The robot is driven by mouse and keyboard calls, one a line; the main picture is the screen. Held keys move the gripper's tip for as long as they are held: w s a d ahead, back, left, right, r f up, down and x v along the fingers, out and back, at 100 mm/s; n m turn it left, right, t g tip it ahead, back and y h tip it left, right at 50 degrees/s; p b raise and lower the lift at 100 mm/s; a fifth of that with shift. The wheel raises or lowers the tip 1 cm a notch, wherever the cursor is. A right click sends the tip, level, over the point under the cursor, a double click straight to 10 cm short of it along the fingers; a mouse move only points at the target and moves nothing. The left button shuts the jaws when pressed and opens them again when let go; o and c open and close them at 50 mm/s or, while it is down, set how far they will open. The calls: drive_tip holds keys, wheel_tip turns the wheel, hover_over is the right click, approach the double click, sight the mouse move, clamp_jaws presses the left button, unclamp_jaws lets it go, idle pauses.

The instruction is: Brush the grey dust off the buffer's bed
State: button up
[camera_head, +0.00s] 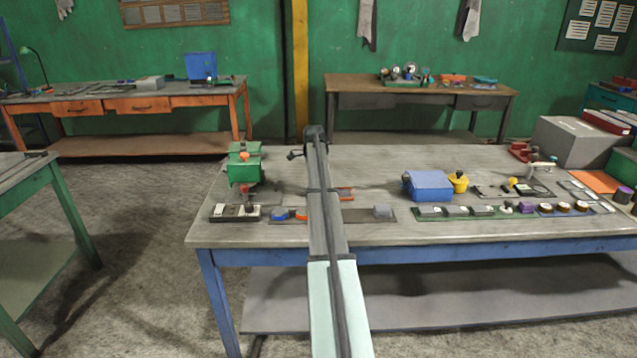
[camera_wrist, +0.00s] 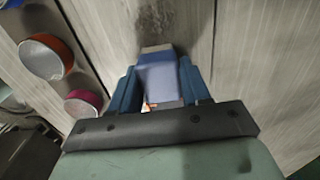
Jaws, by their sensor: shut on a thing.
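My gripper (camera_wrist: 160,88) is shut on a blue-grey block-like piece (camera_wrist: 160,70) that sticks out between its blue fingers. I cannot tell whether this piece is the brush; its far end is a paler grey. It is over the grey wooden tabletop in the wrist view. In the head view my arm hides the gripper and the held piece. A green machine (camera_head: 244,162) with red parts stands at the left of the bench; I cannot tell whether it is the buffer. A dark smudge (camera_wrist: 172,20) shows past the held piece, dust or shadow. No grey dust is clearly seen.
An orange-rimmed cup (camera_wrist: 45,58) and a pink-rimmed cup (camera_wrist: 83,103) are left of my gripper. The bench behind the green machine is mostly clear.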

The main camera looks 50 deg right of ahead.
drive_tip(key=shift+w+a, duration=3)
drive_tip(key=shift+s+d, duration=3.6)
drive_tip(key=shift+s+a, duration=0.25)
drive_tip(key=shift+s, duration=0.1)
drive_tip(key=shift+w+a, duration=0.15)
drive_tip(key=shift+a, duration=0.1)
drive_tip(key=shift+w+a, duration=3.35)
drive_tip(key=shift+w, duration=0.1)
drive_tip(key=shift+s+d, duration=3.6)
drive_tip(key=shift+r, duration=4.15)
